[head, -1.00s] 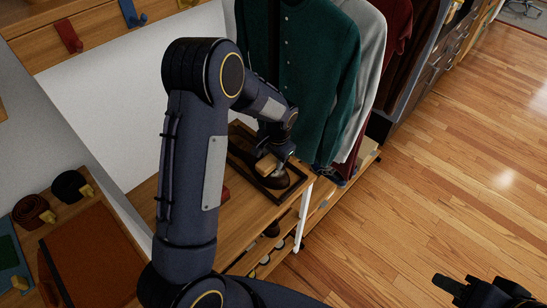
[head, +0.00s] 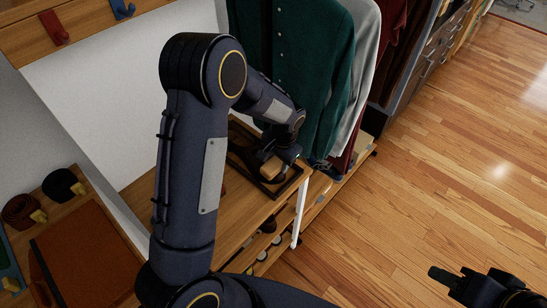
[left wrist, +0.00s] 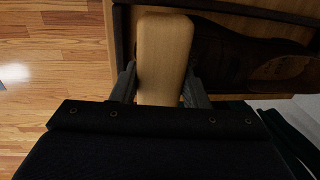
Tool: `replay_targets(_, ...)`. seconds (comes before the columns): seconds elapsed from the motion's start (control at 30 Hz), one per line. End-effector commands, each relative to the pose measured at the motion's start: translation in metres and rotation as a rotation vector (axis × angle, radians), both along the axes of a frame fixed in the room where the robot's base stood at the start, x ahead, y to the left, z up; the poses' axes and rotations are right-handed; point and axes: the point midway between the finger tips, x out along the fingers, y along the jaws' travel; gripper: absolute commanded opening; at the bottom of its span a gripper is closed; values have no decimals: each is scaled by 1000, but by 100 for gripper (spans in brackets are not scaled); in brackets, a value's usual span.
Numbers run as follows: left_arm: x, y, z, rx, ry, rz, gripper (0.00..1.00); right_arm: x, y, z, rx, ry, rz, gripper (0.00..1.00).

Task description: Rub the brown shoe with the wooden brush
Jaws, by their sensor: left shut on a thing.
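My left gripper (left wrist: 160,85) is shut on the wooden brush (left wrist: 163,45), a pale block between its two fingers in the left wrist view. In the head view the brush (head: 270,168) shows at the end of my left arm, over a dark tray (head: 297,182) on the wooden bench. The brown shoe (left wrist: 255,60) lies in the tray, right beside the brush in the left wrist view. Whether the brush touches the shoe I cannot tell. My right gripper (head: 448,280) is at the lower right over the floor, empty.
Hanging clothes (head: 318,75) stand close behind the tray. Rolled belts (head: 64,184) and a brown leather panel (head: 85,260) lie at the left. The wooden floor (head: 450,170) at right is clear.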

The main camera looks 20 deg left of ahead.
Motion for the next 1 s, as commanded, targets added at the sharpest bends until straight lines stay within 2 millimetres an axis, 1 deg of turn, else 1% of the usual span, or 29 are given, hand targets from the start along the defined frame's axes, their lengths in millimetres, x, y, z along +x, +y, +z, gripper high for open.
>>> replay_targets(0.1, 0, 0, -4, 0, -1, 1, 22, 0, 0, -6, 0, 0, 0, 36)
replay_targets(0.27, 2, 5, -2, 0, 0, 3, 22, 0, 0, -4, 0, 0, 0, 36)
replay_targets(0.7, 13, 39, -1, 2, -1, 2, 22, 0, 0, -4, 0, 0, 0, 36)
replay_targets(1.0, 13, 41, -1, 5, 1, 3, 22, 0, 0, -4, 0, 0, 0, 36)
